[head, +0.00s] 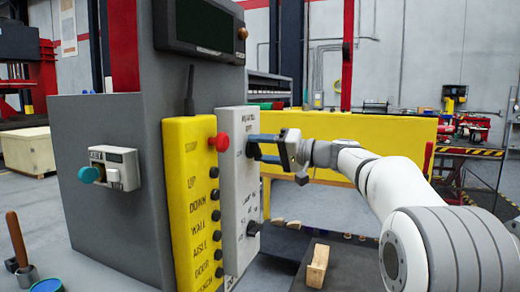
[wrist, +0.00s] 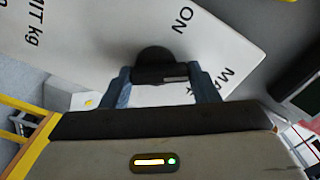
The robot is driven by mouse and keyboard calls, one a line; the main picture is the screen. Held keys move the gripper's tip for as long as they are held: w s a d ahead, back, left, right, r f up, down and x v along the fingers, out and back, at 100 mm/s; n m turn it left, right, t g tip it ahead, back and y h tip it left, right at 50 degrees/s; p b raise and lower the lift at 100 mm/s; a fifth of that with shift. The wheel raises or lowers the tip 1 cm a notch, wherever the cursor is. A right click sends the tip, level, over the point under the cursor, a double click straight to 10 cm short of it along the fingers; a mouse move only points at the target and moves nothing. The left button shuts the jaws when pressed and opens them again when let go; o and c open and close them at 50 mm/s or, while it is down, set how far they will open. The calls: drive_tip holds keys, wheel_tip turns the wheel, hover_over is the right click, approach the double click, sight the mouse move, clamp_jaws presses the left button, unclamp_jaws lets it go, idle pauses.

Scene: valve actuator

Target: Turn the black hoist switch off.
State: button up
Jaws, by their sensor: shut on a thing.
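The black hoist switch (wrist: 154,60) is a dark round knob on a light grey panel (head: 235,178), near the panel's top. The wrist view shows "ON" beside it and part of a word starting "MA". My gripper (head: 258,147) reaches in from the right in the head view, with its fingers at the panel face. In the wrist view my gripper (wrist: 160,84) has one blue-grey finger on each side of the knob, shut on it. In the head view the fingers mostly hide the knob, and its exact angle is hard to tell.
A second black knob (head: 253,228) sits lower on the same panel. Left of it stands a yellow button box (head: 190,190) with a red button (head: 219,142) close to my gripper. A yellow barrier (head: 350,135) is behind my arm. A wooden block (head: 317,265) lies below.

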drive_tip(key=shift+w+d+m+p, duration=0.1)
drive_tip(key=shift+m+p, duration=0.5)
drive_tip(key=shift+m, duration=1.05)
drive_tip(key=shift+w+m+p, duration=0.1)
drive_tip(key=shift+m+p, duration=0.5)
drive_tip(key=shift+m, duration=1.05)
drive_tip(key=o, duration=1)
drive_tip(key=v, duration=0.8)
drive_tip(key=shift+b, duration=0.4)
